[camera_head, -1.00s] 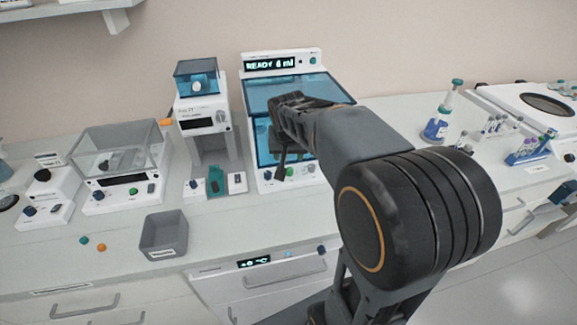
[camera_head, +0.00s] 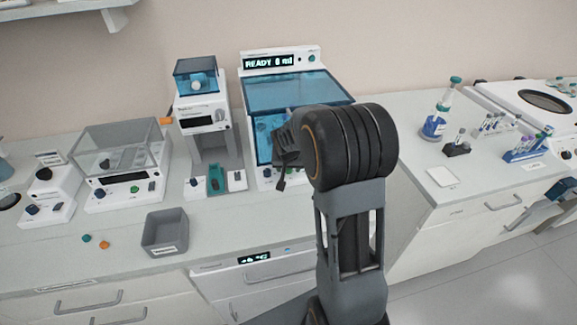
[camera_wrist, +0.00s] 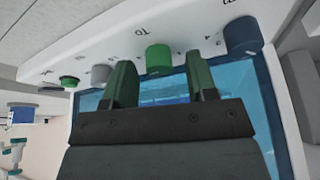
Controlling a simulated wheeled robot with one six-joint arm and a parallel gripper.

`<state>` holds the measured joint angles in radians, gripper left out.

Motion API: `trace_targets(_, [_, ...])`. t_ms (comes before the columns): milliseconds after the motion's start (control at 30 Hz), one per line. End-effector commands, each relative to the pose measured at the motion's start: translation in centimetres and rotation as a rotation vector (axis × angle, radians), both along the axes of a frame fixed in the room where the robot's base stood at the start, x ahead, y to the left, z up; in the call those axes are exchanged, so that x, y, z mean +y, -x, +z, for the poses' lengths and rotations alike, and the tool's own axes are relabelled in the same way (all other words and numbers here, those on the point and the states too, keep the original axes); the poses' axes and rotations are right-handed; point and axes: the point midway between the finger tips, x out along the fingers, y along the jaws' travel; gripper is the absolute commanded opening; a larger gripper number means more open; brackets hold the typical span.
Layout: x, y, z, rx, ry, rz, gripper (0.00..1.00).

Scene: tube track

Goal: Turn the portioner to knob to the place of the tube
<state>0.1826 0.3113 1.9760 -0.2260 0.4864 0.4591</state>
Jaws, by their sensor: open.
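The portioner (camera_head: 250,110) is the white machine with a blue transparent front and a lit READY display (camera_head: 268,62), standing on the counter at the middle. My gripper (camera_head: 284,168) is at its front panel, with my arm covering part of it. In the wrist view the panel carries a green knob (camera_wrist: 158,59) marked "To", a dark blue knob (camera_wrist: 242,36) and a grey knob (camera_wrist: 101,74). My gripper (camera_wrist: 160,72) is open, its green fingertips on either side of the green knob, apart from it. No tube shows clearly at the portioner.
A white device (camera_head: 203,112) with a blue top stands close left of the portioner. A grey bin (camera_head: 165,233) and two small balls lie at the front left. Tube racks (camera_head: 526,148) and a bottle (camera_head: 434,126) stand at the right.

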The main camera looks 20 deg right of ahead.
Motion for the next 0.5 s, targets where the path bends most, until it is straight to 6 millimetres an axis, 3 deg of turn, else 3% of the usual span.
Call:
trace_targets(400, [-0.09,-0.18,-0.5,-0.001,0.0,-0.001,0.52])
trace_targets(500, [-0.09,-0.18,-0.49,-0.001,0.0,-0.001,0.43])
